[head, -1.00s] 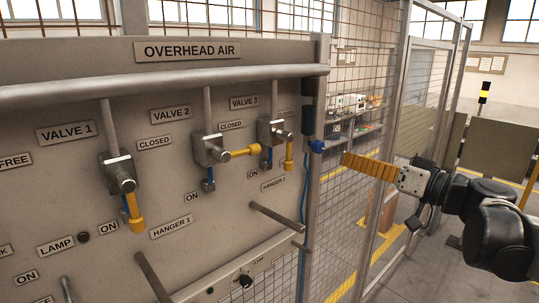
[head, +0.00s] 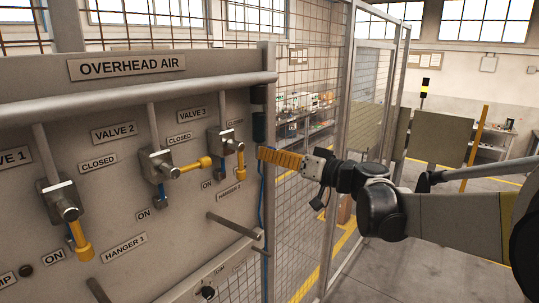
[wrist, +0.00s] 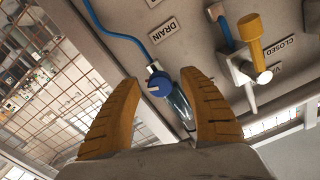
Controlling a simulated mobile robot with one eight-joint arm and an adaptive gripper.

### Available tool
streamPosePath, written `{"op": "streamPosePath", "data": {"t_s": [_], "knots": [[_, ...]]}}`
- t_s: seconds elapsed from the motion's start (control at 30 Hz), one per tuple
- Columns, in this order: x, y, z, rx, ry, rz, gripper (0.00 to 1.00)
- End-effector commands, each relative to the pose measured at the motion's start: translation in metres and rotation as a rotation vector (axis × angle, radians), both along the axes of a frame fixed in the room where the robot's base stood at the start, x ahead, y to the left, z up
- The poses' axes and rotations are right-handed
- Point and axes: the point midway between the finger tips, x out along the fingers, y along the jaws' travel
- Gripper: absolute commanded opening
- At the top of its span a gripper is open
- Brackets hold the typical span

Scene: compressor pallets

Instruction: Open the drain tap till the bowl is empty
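The drain tap is a round blue knob (wrist: 159,84) with a pale mark across it, in the wrist view just under the DRAIN label (wrist: 163,31). The clear bluish bowl (wrist: 182,108) is beside it, partly covered by the right finger; its liquid level cannot be told. In the head view the bowl (head: 259,126) hangs at the panel's right edge. My gripper (wrist: 160,81) is open, with its yellow ribbed fingers to either side of the tap and a gap showing at each side. In the head view my gripper (head: 259,153) largely hides the tap.
A hanger bar (head: 237,226) sticks out below. A blue hose (wrist: 119,40) runs to the tap. Mesh fencing (head: 310,170) stands right of the panel.

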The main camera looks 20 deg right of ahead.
Motion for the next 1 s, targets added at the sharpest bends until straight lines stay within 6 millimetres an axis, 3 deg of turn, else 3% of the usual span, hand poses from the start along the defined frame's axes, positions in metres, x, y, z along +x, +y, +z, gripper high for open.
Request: {"op": "streamPosePath", "data": {"t_s": [0.03, 0.17, 0.57, 1.0], "knots": [[-0.0001, -0.0001, 0.0, 0.0, 0.0, 0.0, 0.38], [-0.0002, -0.0001, 0.0, 0.0, 0.0, 0.0, 0.0], [-0.0002, 0.0001, -0.0005, 0.04, 0.028, 0.001, 0.0], [-0.0008, 0.0007, -0.0012, 0.309, 0.224, 0.001, 0.0]]}}
